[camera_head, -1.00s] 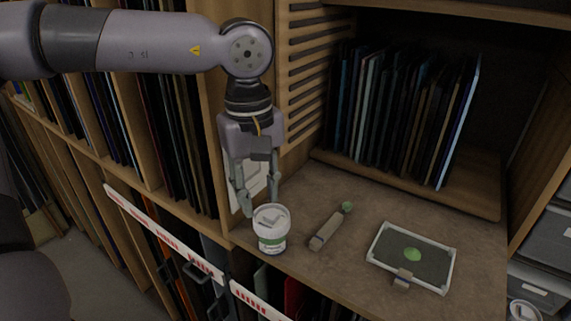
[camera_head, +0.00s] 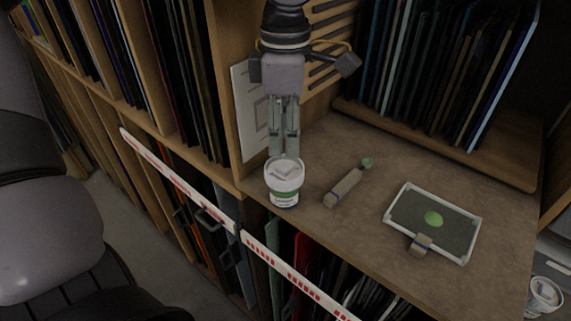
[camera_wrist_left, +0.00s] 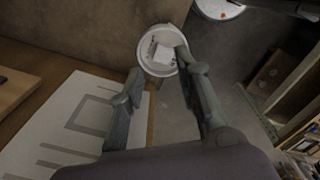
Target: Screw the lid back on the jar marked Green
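A white jar with a green band (camera_head: 285,198) stands upright near the shelf's front edge; its label text is too small to read. A white lid with a raised square grip (camera_head: 285,170) sits on top; I cannot tell how tightly it is seated. The lid also shows in the left wrist view (camera_wrist_left: 154,58). My left gripper (camera_head: 284,155) points down right at the lid, its fingertips at the lid's far side in the head view. In the left wrist view its fingers are apart, the right fingertip overlapping the lid's rim. Contact is unclear. My right gripper is out of view.
A wooden-handled tool with a green tip (camera_head: 347,186) lies right of the jar. Further right is a white-framed dark tray (camera_head: 398,190) with a green blob and a block on its front edge. Another white container (camera_head: 544,296) is at bottom right. Glass sheets stand behind.

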